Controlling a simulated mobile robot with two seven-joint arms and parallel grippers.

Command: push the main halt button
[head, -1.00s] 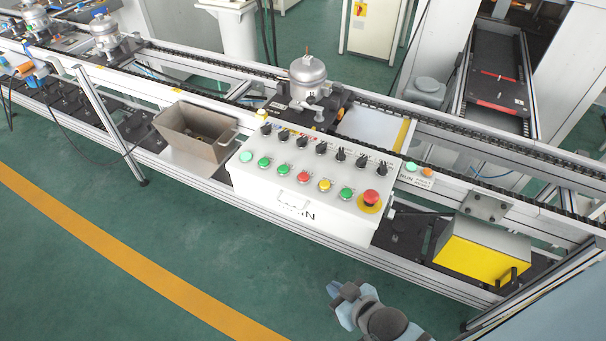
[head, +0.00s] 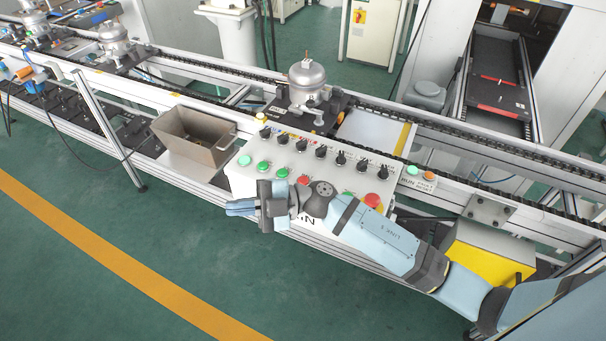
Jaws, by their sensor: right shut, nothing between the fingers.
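The white control box (head: 240,180) sits on the front of the conveyor line, with a row of black rotary switches (head: 321,153) above a row of round coloured push buttons. The large red mushroom button (head: 372,200) is at the right end of the lower row. Its yellow base is mostly hidden behind my right arm. My right gripper (head: 230,207) is shut and empty in front of the box's left part, fingers pointing left, well left of the red button. My right arm crosses in front of the box and covers part of the button row. My left gripper is out of view.
A smaller flat red button (head: 303,180) is in the same row. A metal bin (head: 195,138) stands left of the box. A silver compressor (head: 307,80) sits on the conveyor behind. A yellow box (head: 490,262) is at the right. The green floor in front is clear.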

